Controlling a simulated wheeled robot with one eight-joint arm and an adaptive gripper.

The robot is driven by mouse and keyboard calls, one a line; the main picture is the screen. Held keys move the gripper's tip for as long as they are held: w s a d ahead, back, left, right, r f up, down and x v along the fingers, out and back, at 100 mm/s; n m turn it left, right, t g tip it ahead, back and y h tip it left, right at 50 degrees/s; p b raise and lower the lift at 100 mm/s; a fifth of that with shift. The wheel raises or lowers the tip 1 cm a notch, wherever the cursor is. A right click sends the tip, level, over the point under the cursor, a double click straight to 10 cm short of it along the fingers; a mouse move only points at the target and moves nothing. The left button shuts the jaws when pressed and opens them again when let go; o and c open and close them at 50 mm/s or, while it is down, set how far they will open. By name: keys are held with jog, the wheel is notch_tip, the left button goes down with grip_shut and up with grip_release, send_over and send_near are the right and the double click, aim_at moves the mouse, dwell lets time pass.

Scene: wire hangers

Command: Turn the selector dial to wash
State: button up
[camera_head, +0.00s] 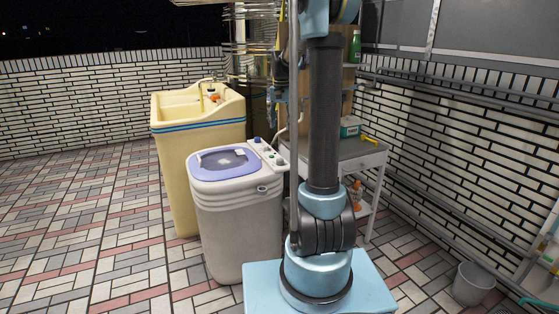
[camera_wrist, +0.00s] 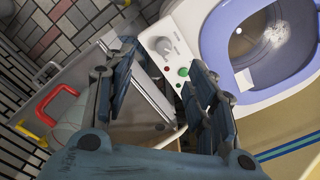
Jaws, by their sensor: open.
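The washing machine (camera_head: 240,225) is a pale tub with a lilac lid, standing left of my arm in the head view. Its control panel (camera_head: 268,152) runs along the lid's right side and carries several small knobs, one of them blue. In the wrist view the panel shows a pale round dial (camera_wrist: 163,46), a red button (camera_wrist: 167,68) and a green button (camera_wrist: 183,71). I cannot read any wash marking. My gripper (camera_wrist: 162,60) is open and empty, with its two dark blue fingers on either side of the panel in the picture. Contact with the dial is not visible.
A yellow sink (camera_head: 200,175) stands behind and left of the washer. A grey shelf cart (camera_head: 355,160) stands to the right, with a box and a yellow-handled item on top. A bucket (camera_head: 473,284) is at the lower right. The tiled floor at left is clear.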

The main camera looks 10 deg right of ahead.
aim_at(280, 159)
jog(key=w+f, duration=0.1)
jog(key=f, duration=0.5)
jog(key=w+f, duration=0.1)
jog(key=f, duration=0.5)
jog(key=w+f, duration=0.1)
jog(key=f, duration=0.5)
jog(key=shift+f, duration=0.15)
jog(key=c, duration=1.1)
